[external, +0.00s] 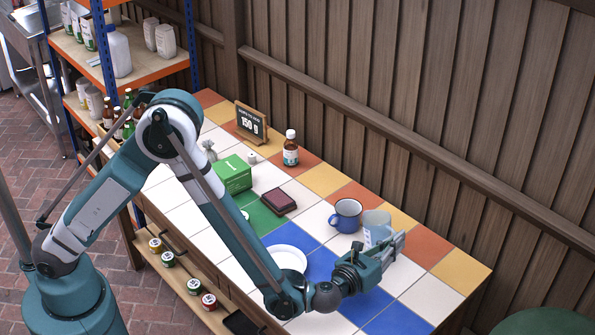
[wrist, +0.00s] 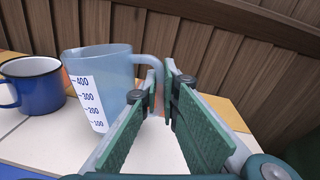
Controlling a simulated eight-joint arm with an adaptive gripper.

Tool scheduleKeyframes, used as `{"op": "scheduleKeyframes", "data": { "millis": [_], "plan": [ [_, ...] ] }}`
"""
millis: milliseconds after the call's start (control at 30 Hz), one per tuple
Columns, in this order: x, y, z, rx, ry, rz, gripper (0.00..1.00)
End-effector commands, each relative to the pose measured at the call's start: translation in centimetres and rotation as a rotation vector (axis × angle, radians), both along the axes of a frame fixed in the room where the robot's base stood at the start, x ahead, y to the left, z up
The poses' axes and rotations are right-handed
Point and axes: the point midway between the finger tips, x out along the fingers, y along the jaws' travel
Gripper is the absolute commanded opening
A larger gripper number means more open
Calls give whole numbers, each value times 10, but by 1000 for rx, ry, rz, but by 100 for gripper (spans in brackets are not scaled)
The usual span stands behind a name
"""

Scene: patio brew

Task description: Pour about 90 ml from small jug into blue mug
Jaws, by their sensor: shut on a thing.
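The small jug (wrist: 108,70) is a translucent grey-blue measuring jug with a scale marked 100 to 400. It also shows in the external view (external: 376,222), partly behind my gripper. My gripper (external: 392,244) is shut on the jug's handle (wrist: 158,68), with one green pad on each side in the wrist view (wrist: 163,88). The jug is upright; I cannot tell whether it touches the tabletop. Its liquid level is not clear. The blue mug (external: 345,217) stands upright just left of the jug, and shows at the left of the wrist view (wrist: 36,88).
A white plate (external: 287,257) lies left of my gripper. A dark red box (external: 279,202), a green box (external: 234,174), a brown bottle (external: 290,150) and a small sign (external: 251,123) stand farther left. A wooden wall (external: 400,90) runs behind the tiled table.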

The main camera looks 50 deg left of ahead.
Motion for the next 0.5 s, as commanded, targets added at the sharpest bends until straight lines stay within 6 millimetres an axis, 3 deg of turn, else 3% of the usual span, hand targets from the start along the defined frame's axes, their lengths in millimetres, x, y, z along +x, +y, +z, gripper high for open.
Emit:
{"op": "scheduleKeyframes", "data": {
  "millis": [500],
  "plan": [
    [6,39,38,-330,49,2,0]
  ]
}}
